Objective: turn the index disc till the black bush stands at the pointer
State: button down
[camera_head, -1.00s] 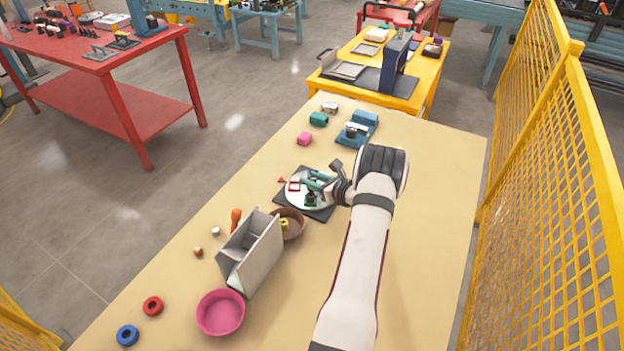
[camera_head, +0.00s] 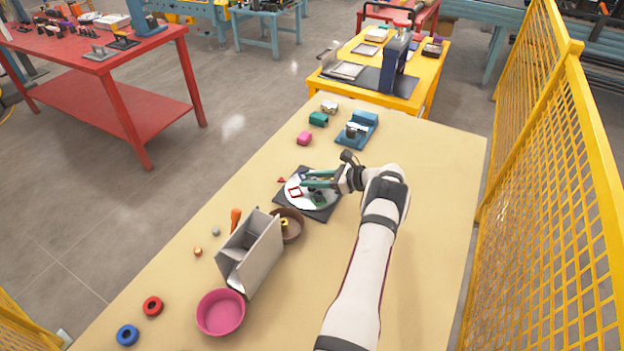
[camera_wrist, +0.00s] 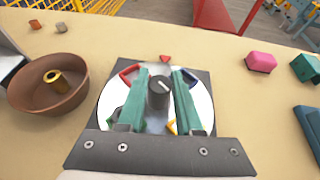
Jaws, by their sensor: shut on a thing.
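The white index disc (camera_head: 309,205) lies on a black square plate (camera_wrist: 203,72), with a small red pointer (camera_wrist: 165,58) at its far edge, also in the head view (camera_head: 282,180). A black centre knob (camera_wrist: 159,92) stands up from the disc. My gripper (camera_wrist: 160,78) is shut on this knob, one green finger on each side; it shows in the head view too (camera_head: 310,181). A red frame (camera_wrist: 129,74) sits left of the pointer, a blue one (camera_wrist: 190,75) right of it. A dark piece (camera_wrist: 121,127), perhaps the black bush, is at the disc's near left, partly hidden.
A brown bowl (camera_wrist: 28,95) with a yellow ring stands close left of the plate in the wrist view. A grey bin (camera_head: 262,262) and pink bowl (camera_head: 221,325) lie nearer. A pink block (camera_head: 304,139) and blue fixture (camera_head: 357,130) stand beyond. A yellow fence (camera_head: 545,150) runs right.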

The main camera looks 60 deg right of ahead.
jog(key=shift+w+a+n+y, duration=0.1)
jog(key=shift+n+y, duration=0.4)
jog(key=shift+y, duration=0.1)
dwell(0.3)
jog(key=c, duration=0.6)
grip_release()
jog(key=shift+o, duration=0.2)
jog(key=shift+r, duration=0.1)
jog(key=v, duration=1.5)
jog(key=shift+s+r, duration=0.15)
jog(key=shift+s, duration=0.2)
